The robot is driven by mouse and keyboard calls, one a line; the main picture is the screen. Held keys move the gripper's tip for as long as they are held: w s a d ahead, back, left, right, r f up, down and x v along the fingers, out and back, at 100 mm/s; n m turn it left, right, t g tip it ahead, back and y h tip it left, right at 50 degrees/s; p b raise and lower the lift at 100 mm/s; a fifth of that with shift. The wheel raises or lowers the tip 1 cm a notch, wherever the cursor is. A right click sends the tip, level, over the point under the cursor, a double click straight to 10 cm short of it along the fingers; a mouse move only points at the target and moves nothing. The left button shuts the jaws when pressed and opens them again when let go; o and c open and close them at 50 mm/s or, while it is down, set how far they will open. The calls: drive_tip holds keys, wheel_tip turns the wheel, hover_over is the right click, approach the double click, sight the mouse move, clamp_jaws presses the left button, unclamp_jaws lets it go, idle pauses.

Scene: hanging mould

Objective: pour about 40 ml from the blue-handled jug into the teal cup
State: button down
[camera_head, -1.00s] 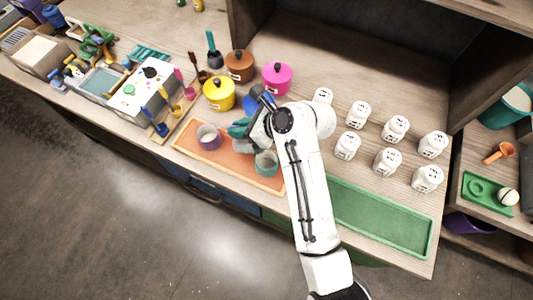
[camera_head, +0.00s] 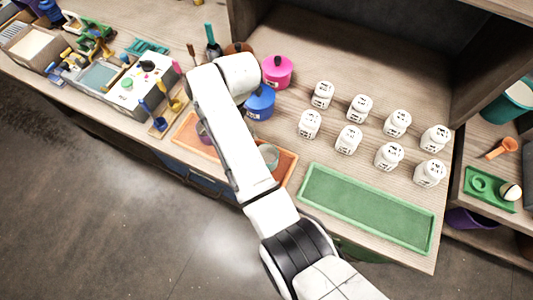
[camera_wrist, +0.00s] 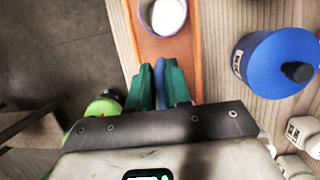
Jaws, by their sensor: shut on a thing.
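The jug (camera_wrist: 163,15) is a purple-rimmed vessel with white contents, upright just ahead of my fingers in the wrist view. In the head view a sliver of the jug (camera_head: 203,133) shows beside my arm. My gripper (camera_wrist: 160,80) has teal fingers shut on its narrow blue handle (camera_wrist: 160,72). The gripper is hidden behind my arm in the head view. I cannot tell whether the jug is lifted. The teal cup (camera_head: 268,156) stands on the orange tray (camera_head: 286,168), right of my forearm. It is partly covered and does not clearly show in the wrist view.
A blue pot (camera_head: 260,103) stands behind the tray; it also shows right of my fingers in the wrist view (camera_wrist: 272,65). A pink pot (camera_head: 277,70) is farther back. Several white jars (camera_head: 349,139) stand to the right. A green tray (camera_head: 367,208) lies empty at the front edge.

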drive_tip(key=shift+w+a+f+h+b, duration=0.1)
drive_tip(key=shift+a+f+h+b, duration=0.15)
drive_tip(key=shift+f+b, duration=0.25)
drive_tip(key=shift+w+a+f+h+b, duration=0.15)
drive_tip(key=shift+f+h+b, duration=0.15)
drive_tip(key=shift+f, duration=0.25)
drive_tip(key=shift+a+f+g+b, duration=0.2)
drive_tip(key=shift+g+b, duration=0.1)
drive_tip(key=shift+b, duration=0.1)
drive_tip(key=shift+w+a+g+h+b, duration=0.15)
drive_tip(key=shift+a+g+h+b, duration=0.25)
drive_tip(key=shift+h+b, duration=0.7)
drive_tip(key=shift+a+r+b, duration=0.1)
drive_tip(key=shift+b, duration=0.2)
